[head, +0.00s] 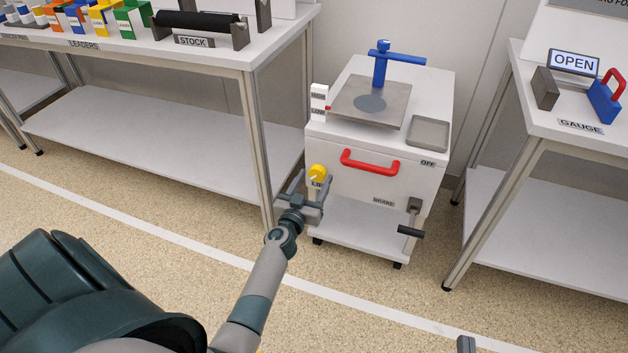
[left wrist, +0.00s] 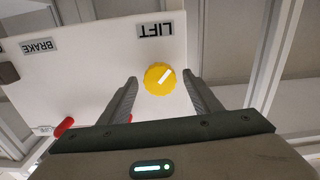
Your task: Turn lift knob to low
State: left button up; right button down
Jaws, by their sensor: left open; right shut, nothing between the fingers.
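The yellow lift knob (head: 317,173) is on the front of a white cart (head: 345,205), at its left side. In the left wrist view the knob (left wrist: 160,78) carries a white pointer line slanting to the upper right, beside an upside-down LIFT label (left wrist: 156,30). My left gripper (head: 308,192) is open in front of the knob, its fingers showing on either side of it. Contact cannot be told. A HIGH/LOW scale (head: 319,102) stands at the cart's upper left, with a red marker near LOW. Only a grey tip of my right gripper (head: 466,345) shows at the bottom edge.
The cart has a red handle (head: 370,163), a dark brake crank (head: 411,231) and a blue T-shaped post (head: 383,62) on top. A leaders table (head: 150,55) stands left, a gauge table (head: 590,140) right. Floor in front is clear.

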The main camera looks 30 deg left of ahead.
pick_arm(q)
jog(key=shift+w, duration=0.1)
jog(key=c, duration=1)
jog(key=shift+c, duration=0.2)
jog(key=shift+n, duration=0.4)
